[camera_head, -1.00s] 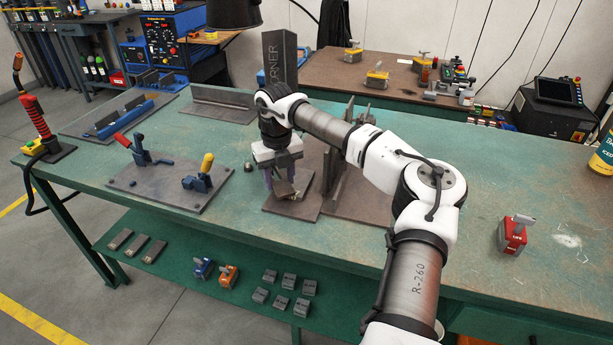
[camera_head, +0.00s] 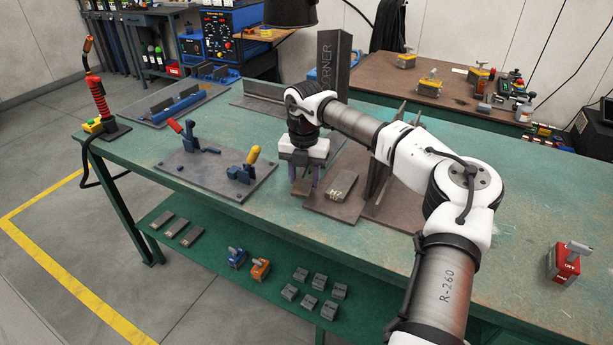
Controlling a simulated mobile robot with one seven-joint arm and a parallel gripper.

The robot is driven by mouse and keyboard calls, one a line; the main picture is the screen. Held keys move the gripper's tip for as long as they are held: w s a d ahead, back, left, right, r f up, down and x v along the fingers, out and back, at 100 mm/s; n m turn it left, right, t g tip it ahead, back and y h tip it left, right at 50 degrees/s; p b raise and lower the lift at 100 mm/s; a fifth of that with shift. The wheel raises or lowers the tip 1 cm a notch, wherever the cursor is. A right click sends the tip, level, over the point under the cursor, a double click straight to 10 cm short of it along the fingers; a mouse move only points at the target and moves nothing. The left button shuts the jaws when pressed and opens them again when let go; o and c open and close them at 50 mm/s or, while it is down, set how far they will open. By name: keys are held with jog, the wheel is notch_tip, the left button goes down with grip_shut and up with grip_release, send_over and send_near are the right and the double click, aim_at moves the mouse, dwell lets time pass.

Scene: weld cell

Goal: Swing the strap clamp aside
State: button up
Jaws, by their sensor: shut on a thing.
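A small flat brown piece, apparently the strap clamp (camera_head: 301,188), shows between the fingers of my gripper (camera_head: 304,185). My gripper points down and is shut on it, at the left edge of a brown base plate (camera_head: 336,212). The fingers partly hide the strap, and its pivot cannot be made out. A grey block (camera_head: 343,187) marked M7 lies on the base plate, just right of the gripper, with its top uncovered.
Left of my gripper, a fixture plate (camera_head: 188,169) carries a red-handled toggle clamp (camera_head: 189,138) and a yellow-handled one (camera_head: 245,168). Upright brown plates (camera_head: 378,172) stand close on the right. A red block (camera_head: 565,262) sits far right.

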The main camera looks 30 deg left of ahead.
jog(key=shift+r, duration=0.1)
jog(key=o, duration=1.4)
notch_tip(320, 180, up, 14)
jog(key=shift+f+b, duration=0.15)
jog(key=shift+b, duration=0.35)
